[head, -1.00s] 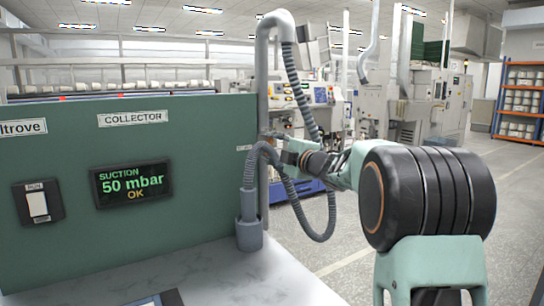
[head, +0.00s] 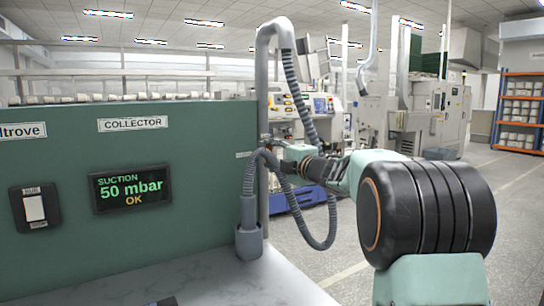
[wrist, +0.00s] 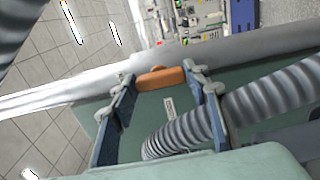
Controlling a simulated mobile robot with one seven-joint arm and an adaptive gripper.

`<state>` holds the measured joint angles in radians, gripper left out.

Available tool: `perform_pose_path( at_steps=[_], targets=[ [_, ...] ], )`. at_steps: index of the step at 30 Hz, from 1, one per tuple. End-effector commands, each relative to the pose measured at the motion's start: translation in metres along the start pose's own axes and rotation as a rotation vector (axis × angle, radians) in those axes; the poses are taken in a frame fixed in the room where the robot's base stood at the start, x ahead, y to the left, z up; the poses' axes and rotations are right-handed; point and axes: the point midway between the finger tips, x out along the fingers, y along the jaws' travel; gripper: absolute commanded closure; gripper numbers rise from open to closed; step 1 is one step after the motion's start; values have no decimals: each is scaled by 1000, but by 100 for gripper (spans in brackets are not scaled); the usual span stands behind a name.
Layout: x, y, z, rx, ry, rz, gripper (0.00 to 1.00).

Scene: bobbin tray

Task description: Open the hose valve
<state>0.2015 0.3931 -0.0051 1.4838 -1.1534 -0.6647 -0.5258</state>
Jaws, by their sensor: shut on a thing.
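The valve handle, an orange-brown lever (wrist: 160,78), lies between my fingertips in the wrist view. My gripper (wrist: 158,80) is shut on it, with one finger at each end. In the head view my gripper (head: 268,143) is small, beside the grey upright pipe (head: 263,90); the handle cannot be made out there. The ribbed grey hose (head: 249,175) arches by the gripper and runs down into a grey socket (head: 249,240). In the wrist view the hose (wrist: 270,100) passes close by the right finger. The valve body is mostly hidden.
A green panel (head: 60,240) with a COLLECTOR label stands left of the pipe. Its display (head: 130,188) reads suction 50 mbar OK. A pale worktop (head: 215,285) lies below; open floor is at right.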

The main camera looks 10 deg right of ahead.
Motion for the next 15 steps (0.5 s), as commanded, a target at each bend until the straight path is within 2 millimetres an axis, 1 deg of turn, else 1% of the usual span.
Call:
perform_pose_path(
  at_steps=[1,5,15],
  targets=[
    [0,0,0,-3,0,-1,54],
    [0,0,0,-2,0,0,39],
    [-2,0,0,0,-1,0,39]
  ],
)
